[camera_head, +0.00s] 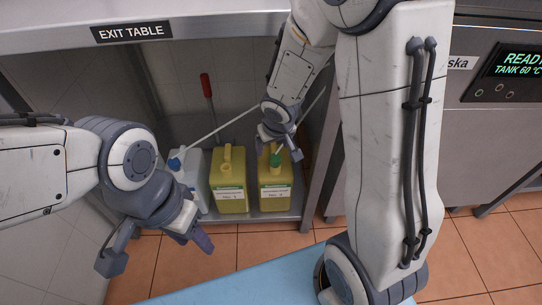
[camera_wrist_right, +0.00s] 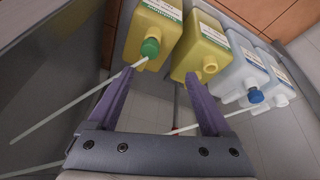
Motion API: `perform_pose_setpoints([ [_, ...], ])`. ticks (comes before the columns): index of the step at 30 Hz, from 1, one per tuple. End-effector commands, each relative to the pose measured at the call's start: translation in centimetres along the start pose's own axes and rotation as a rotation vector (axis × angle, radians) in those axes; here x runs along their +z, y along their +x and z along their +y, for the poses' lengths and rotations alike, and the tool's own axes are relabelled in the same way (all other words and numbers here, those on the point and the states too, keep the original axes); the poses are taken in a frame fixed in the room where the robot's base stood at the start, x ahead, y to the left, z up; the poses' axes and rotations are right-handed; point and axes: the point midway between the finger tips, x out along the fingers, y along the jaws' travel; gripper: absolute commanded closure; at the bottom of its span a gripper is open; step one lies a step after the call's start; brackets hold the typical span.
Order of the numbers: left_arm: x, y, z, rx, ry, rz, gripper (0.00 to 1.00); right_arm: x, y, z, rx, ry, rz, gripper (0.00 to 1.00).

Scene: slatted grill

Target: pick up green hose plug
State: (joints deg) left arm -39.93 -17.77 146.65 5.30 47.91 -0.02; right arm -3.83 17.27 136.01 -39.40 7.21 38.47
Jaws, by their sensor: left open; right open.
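The green hose plug (camera_wrist_right: 150,47) sits in the neck of a yellow jug (camera_wrist_right: 157,20), with a pale thin hose (camera_wrist_right: 70,105) running from it. In the head view the plug (camera_head: 275,160) is on the right-hand yellow jug (camera_head: 275,190), just below my right gripper (camera_head: 277,148). My right gripper is open and empty; in the wrist view its purple fingers (camera_wrist_right: 160,92) stand apart, with the plug beyond the left finger's tip, not between the fingers. My left gripper (camera_head: 200,240) is open and empty at the lower left, away from the jugs.
An uncapped yellow jug (camera_head: 229,185) stands beside the plugged one. A white jug with a blue cap (camera_wrist_right: 256,96) and another white jug (camera_wrist_right: 283,100) stand further along. The jugs are on a low shelf under the exit table (camera_head: 200,25). A red-handled stick (camera_head: 206,87) leans behind.

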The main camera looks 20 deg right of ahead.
Motion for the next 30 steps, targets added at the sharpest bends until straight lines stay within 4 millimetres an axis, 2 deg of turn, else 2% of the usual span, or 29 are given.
perform_pose_setpoints([
  [1, 0.0, 0.0, 0.0, 0.000, 0.000, 0.000, 0.50, -0.1, 1.5, 1.1, -0.008, 0.035, 0.001, 0.17],
  [6, 0.0, 0.3, 0.0, 0.000, 0.000, 0.000, 0.50, -0.4, 3.9, 2.5, -0.043, 0.091, 0.020, 0.17],
  [15, 0.2, 3.4, -0.2, 0.000, 0.000, -0.001, 0.50, -0.3, 8.2, 2.3, -0.049, 0.092, 0.020, 0.17],
  [20, 0.2, 4.3, -0.3, 0.000, 0.000, -0.001, 0.50, -0.5, 9.6, 2.2, -0.049, 0.091, 0.021, 0.17],
  [27, 0.4, 6.7, -0.5, 0.000, 0.000, -0.001, 0.50, -0.4, 13.2, 2.1, -0.048, 0.092, 0.020, 0.17],
  [30, 0.4, 7.2, -0.5, 0.000, 0.000, -0.001, 0.50, -0.5, 14.1, 2.1, -0.048, 0.091, 0.021, 0.17],
])
